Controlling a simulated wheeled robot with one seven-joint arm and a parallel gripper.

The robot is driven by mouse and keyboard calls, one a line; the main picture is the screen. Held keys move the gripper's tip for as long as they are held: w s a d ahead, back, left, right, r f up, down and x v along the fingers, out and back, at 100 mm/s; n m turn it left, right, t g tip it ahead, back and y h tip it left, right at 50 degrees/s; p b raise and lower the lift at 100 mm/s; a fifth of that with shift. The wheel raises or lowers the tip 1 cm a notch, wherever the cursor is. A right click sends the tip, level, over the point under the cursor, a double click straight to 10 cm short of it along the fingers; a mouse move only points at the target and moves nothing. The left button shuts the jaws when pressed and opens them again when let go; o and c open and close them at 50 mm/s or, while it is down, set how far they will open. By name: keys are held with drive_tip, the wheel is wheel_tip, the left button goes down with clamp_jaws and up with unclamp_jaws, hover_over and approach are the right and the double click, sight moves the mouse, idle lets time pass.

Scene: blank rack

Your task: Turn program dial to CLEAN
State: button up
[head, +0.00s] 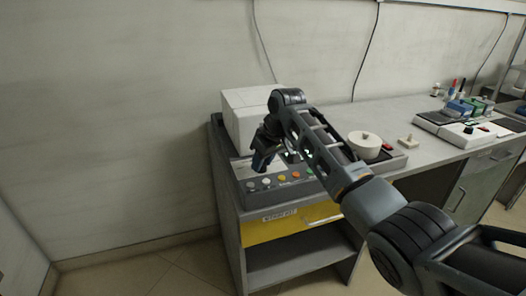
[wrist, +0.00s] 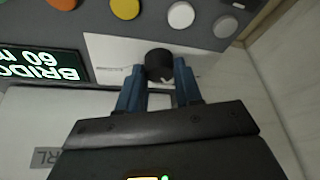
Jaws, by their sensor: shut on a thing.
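The program dial is a round black knob (wrist: 158,62) on a pale label plate (wrist: 108,52), seen in the wrist view. My gripper (wrist: 159,84) has its two blue fingers on either side of the knob, shut on it. A small pale mark shows on the knob's near side, but I cannot read which setting it points to. In the head view my gripper (head: 264,160) reaches down to the grey control panel (head: 250,199), and my gripper and arm hide the dial there.
A lit display (wrist: 38,65) with upside-down text is beside the plate. Several coloured buttons line the panel, including a yellow one (wrist: 125,7) and a white one (wrist: 181,14). A white box (head: 250,103) stands behind; a round white-lidded thing (head: 365,139) sits to the right.

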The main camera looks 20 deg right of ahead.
drive_tip(key=m+h+p, duration=0.1)
drive_tip(key=m+p, duration=0.1)
drive_tip(key=m+h+p, duration=0.1)
drive_tip(key=m+p, duration=0.1)
drive_tip(key=m, duration=0.1)
drive_tip(key=shift+a+r+m, duration=0.15)
drive_tip(key=shift+a+m, duration=0.05)
drive_tip(key=shift+m, duration=0.1)
drive_tip(key=m+h, duration=0.1)
drive_tip(key=m, duration=0.3)
drive_tip(key=shift+a+f+h+p, duration=0.2)
drive_tip(key=shift+h+p, duration=0.1)
drive_tip(key=shift+h, duration=0.1)
drive_tip(key=m+b, duration=0.1)
drive_tip(key=m, duration=0.2)
drive_tip(key=m+g+h+b, duration=0.1)
drive_tip(key=m+b, duration=0.1)
drive_tip(key=shift+w+f+m+h, duration=0.1)
drive_tip(key=shift+f+m+h, duration=0.05)
drive_tip(key=shift+m+h, duration=0.2)
drive_tip(key=m+g+b, duration=0.1)
drive_tip(key=m+b, duration=0.3)
drive_tip(key=shift+w+g+h, duration=0.1)
drive_tip(key=shift+g+h, duration=0.25)
drive_tip(key=shift+g, duration=0.05)
drive_tip(key=shift+m, duration=0.25)
drive_tip(key=shift+r, duration=0.2)
drive_tip(key=o, duration=1)
drive_tip(key=shift+r, duration=0.1)
